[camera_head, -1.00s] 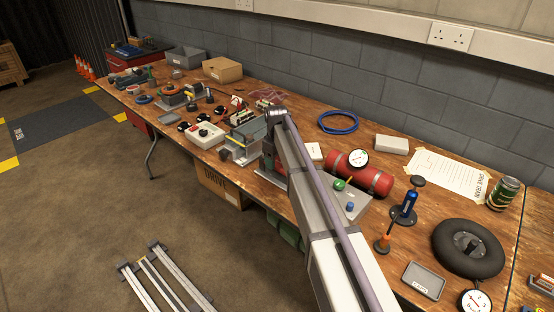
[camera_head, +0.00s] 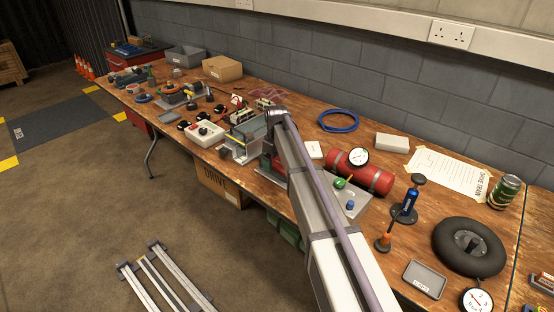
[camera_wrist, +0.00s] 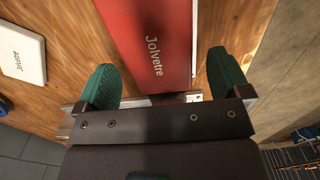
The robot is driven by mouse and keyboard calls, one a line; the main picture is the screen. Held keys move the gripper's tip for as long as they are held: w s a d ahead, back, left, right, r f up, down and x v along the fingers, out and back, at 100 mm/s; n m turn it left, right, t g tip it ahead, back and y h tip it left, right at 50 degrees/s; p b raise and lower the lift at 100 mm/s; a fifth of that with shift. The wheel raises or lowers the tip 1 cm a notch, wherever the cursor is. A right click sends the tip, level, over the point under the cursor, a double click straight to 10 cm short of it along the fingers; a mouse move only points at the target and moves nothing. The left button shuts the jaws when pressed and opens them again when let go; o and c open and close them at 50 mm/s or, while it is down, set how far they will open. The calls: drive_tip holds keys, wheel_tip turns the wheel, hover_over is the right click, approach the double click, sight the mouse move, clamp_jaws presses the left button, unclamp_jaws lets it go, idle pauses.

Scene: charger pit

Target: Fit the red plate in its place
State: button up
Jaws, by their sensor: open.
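The red plate (camera_wrist: 152,42), lettered "Jolvetre", shows in the wrist view between the two green fingers of my gripper (camera_wrist: 164,80). The fingers are apart, with a gap to the plate on each side, so my gripper is open and holds nothing. A pale metal strip (camera_wrist: 178,98) runs crosswise at the plate's near end. In the head view a bit of red (camera_head: 266,163) shows by my wrist, and my arm hides most of that spot. I cannot tell which spot is the plate's place.
A grey metal bracket (camera_head: 240,151) stands just left of my wrist. A white control box (camera_head: 206,134) is further left. A red cylinder (camera_head: 362,172) with a gauge lies to the right. A white card (camera_wrist: 22,53) lies on the bench. The bench's front edge is close.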

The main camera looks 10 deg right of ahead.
sight(277, 161)
wheel_tip(277, 161, up, 11)
drive_tip(key=p, duration=1)
drive_tip(key=shift+f, duration=0.15)
drive_tip(key=s+m+p, duration=0.1)
drive_tip(key=s+m, duration=0.6)
drive_tip(key=s, duration=2.7)
drive_tip(key=shift+d+r, duration=0.4)
drive_tip(key=shift+d, duration=0.05)
